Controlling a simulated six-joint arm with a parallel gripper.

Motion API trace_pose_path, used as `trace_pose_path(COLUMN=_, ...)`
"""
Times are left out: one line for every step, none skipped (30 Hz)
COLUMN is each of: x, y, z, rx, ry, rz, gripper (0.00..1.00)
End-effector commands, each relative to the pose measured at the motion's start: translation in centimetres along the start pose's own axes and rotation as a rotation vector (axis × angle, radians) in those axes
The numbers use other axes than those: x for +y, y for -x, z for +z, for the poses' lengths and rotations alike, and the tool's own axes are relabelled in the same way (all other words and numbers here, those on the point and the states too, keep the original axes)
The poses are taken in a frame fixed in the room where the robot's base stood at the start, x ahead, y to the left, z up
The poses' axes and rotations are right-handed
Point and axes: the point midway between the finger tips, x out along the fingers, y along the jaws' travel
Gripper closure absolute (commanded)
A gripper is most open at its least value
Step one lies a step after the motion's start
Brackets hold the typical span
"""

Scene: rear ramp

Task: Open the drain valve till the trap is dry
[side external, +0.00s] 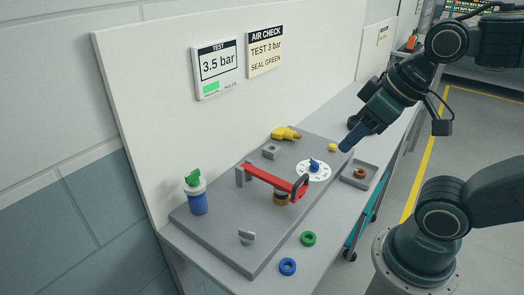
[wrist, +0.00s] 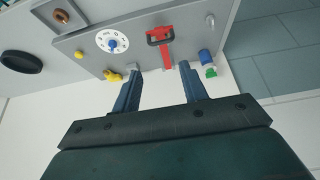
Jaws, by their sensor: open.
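The likely trap is a blue cup with a white collar (side external: 197,203), upright at the left end of the grey plate; it also shows in the wrist view (wrist: 206,57). A green handle (side external: 193,176), probably the drain valve, is on its top side and shows in the wrist view (wrist: 210,72). Whether liquid is inside cannot be seen. My gripper (side external: 348,142) is above the plate's far right end, well away from the cup. In the wrist view my gripper (wrist: 160,70) has its fingers spread with nothing held between them.
A red bar (side external: 270,178) with a black handle spans the plate's middle. A white dial with a blue knob (side external: 315,166) and a yellow fitting (side external: 286,133) sit farther back. Blue (side external: 287,266) and green (side external: 308,239) rings lie at the front. A display (side external: 216,67) reads 3.5 bar.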

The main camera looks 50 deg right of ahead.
Motion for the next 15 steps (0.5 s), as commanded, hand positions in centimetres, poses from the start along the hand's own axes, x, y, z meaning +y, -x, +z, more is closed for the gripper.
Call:
trace_pose_path(x=0.0, y=0.0, z=-0.1, rx=0.0, ry=0.0, rz=0.0, gripper=0.46)
trace_pose_path(x=0.0, y=0.0, z=-0.2, rx=-0.001, ry=0.0, rz=-0.001, gripper=0.42)
trace_pose_path(x=-0.1, y=0.0, z=-0.3, rx=-0.001, ry=0.0, rz=-0.001, gripper=0.42)
trace_pose_path(x=-0.1, y=0.0, z=-0.5, rx=-0.002, ry=0.0, rz=-0.002, gripper=0.42)
trace_pose_path(x=-0.1, y=0.0, z=-0.7, rx=-0.003, ry=0.0, rz=-0.002, gripper=0.42)
trace_pose_path(x=-0.2, y=0.0, z=-1.1, rx=-0.006, ry=0.0, rz=-0.003, gripper=0.42)
trace_pose_path(x=-0.2, y=0.0, z=-1.4, rx=-0.008, ry=0.0, rz=-0.003, gripper=0.42)
trace_pose_path(x=-0.3, y=-0.1, z=-1.7, rx=-0.01, ry=0.0, rz=-0.004, gripper=0.42)
trace_pose_path(x=-0.4, y=-0.1, z=-2.3, rx=-0.013, ry=0.0, rz=-0.005, gripper=0.42)
trace_pose_path(x=-0.5, y=-0.1, z=-2.8, rx=-0.015, ry=0.001, rz=-0.007, gripper=0.42)
trace_pose_path(x=-0.7, y=-0.2, z=-3.3, rx=-0.018, ry=0.0, rz=-0.008, gripper=0.42)
trace_pose_path(x=-0.9, y=-0.3, z=-4.0, rx=-0.022, ry=-0.001, rz=-0.009, gripper=0.42)
trace_pose_path(x=-1.0, y=-0.4, z=-4.6, rx=-0.024, ry=-0.001, rz=-0.01, gripper=0.42)
trace_pose_path(x=-1.2, y=-0.5, z=-5.2, rx=-0.028, ry=-0.002, rz=-0.01, gripper=0.42)
trace_pose_path(x=-1.5, y=-0.7, z=-6.1, rx=-0.031, ry=-0.001, rz=-0.012, gripper=0.42)
